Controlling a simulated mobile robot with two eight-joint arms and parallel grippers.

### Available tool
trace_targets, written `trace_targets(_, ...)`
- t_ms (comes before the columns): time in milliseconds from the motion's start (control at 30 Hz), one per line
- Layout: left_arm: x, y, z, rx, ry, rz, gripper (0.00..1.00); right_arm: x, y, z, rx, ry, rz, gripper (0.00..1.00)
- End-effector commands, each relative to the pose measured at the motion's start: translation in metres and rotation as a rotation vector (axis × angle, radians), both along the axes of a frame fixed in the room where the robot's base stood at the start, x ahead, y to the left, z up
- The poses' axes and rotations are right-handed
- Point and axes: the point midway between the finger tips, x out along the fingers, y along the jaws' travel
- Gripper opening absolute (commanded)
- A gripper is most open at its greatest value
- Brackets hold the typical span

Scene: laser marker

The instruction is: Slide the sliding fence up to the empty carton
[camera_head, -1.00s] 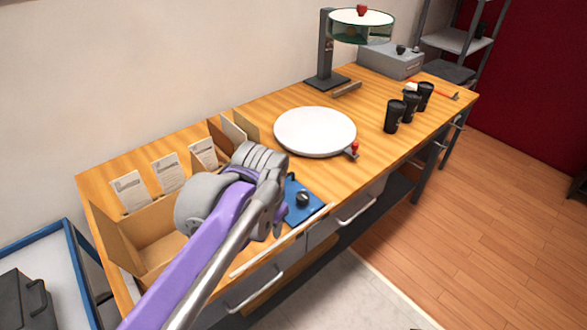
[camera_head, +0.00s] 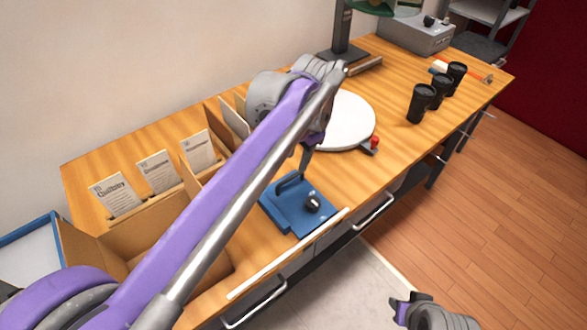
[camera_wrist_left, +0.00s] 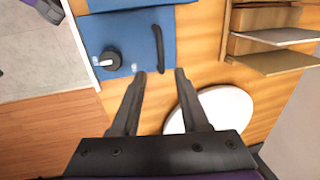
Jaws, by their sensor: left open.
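A blue fixture (camera_head: 283,212) with a dark upright handle (camera_head: 287,185) and a black knob (camera_head: 313,203) lies near the table's front edge; I take it to be the sliding fence. In the left wrist view the handle (camera_wrist_left: 158,48) stands on the blue surface (camera_wrist_left: 134,33). An open cardboard carton (camera_head: 118,243) stands left of it, partly hidden by my left arm; its inside that shows looks empty. My left gripper (camera_head: 307,160) is open above the fixture's far side. Its fingertips (camera_wrist_left: 160,74) point at the handle, not around it. My right gripper (camera_head: 404,306) is low at the right.
A white round plate (camera_head: 350,122) lies behind the gripper. Several printed cards (camera_head: 157,172) stand along the carton's back. Black cups (camera_head: 421,103) stand at the right. A white strip (camera_head: 290,252) runs along the table's front edge.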

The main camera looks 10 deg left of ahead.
Motion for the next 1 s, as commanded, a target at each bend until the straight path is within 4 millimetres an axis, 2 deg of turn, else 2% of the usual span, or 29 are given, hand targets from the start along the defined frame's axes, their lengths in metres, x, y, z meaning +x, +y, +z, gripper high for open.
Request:
trace_targets(100,0.003,0.004,-0.026,0.000,0.000,0.002,0.45,0.000,0.000,-0.004,0.000,0.001,0.000,0.35)
trace_targets(300,0.007,0.009,-0.056,0.000,0.000,0.002,0.45,-0.001,0.000,-0.008,0.000,0.002,0.000,0.35)
trace_targets(500,0.008,0.011,-0.068,0.000,0.000,0.001,0.45,-0.001,0.000,-0.009,0.000,0.003,0.000,0.35)
trace_targets(767,0.009,0.011,-0.069,0.000,0.000,0.001,0.45,-0.001,0.000,-0.009,0.000,0.003,0.000,0.35)
trace_targets(1000,0.009,0.011,-0.069,0.000,0.000,0.001,0.03,-0.001,0.000,-0.009,0.000,0.003,0.000,0.35)
